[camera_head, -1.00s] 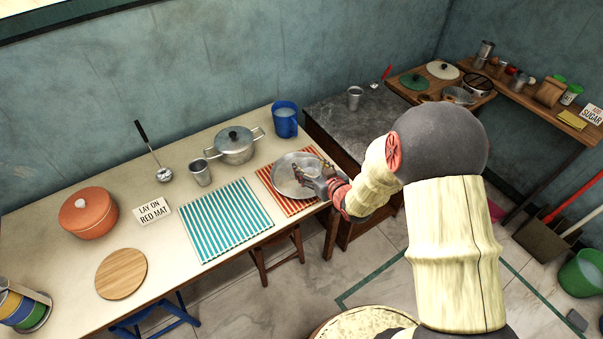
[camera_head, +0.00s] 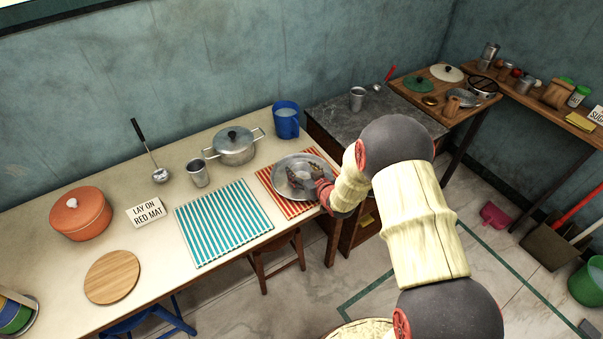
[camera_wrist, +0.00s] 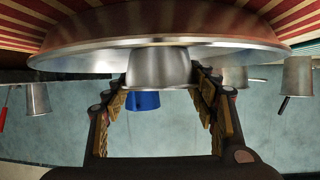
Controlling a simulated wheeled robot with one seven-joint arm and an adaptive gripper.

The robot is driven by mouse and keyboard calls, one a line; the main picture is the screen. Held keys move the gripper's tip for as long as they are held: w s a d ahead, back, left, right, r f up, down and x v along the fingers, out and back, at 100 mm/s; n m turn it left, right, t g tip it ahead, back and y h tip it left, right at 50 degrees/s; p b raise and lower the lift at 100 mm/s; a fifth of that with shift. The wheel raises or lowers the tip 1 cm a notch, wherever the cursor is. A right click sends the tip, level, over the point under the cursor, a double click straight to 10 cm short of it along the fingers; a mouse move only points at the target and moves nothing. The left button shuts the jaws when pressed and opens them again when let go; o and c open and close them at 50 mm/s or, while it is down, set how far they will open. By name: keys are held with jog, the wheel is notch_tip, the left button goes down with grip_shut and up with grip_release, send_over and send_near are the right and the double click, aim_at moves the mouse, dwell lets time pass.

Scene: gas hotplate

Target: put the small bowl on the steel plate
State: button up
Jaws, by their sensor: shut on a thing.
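The steel plate (camera_head: 282,170) lies on the red striped mat (camera_head: 266,178) at the right end of the table. The small metal bowl (camera_wrist: 158,68) is between my fingers in the wrist view, where the picture is upside down. My gripper (camera_wrist: 160,84) is shut on this bowl. In the camera_head view my gripper (camera_head: 303,183) reaches over the plate from the right, and the bowl there is small and partly hidden. The bowl is upright over the plate's inner area; whether its base touches the plate I cannot tell. The plate also shows in the wrist view (camera_wrist: 80,60).
A lidded pot (camera_head: 236,146), a blue jug (camera_head: 286,120) and a steel cup (camera_head: 198,173) stand behind the mats. A teal striped mat (camera_head: 222,222) lies to the left. A sign (camera_head: 146,211) reads "LAY ON RED MAT". A grey counter (camera_head: 335,116) stands at the right.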

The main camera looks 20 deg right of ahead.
jog(key=shift+r, duration=0.15)
jog(key=shift+f, duration=0.2)
jog(key=o, duration=1.2)
jog(key=shift+o, duration=0.2)
jog(key=shift+r, duration=0.1)
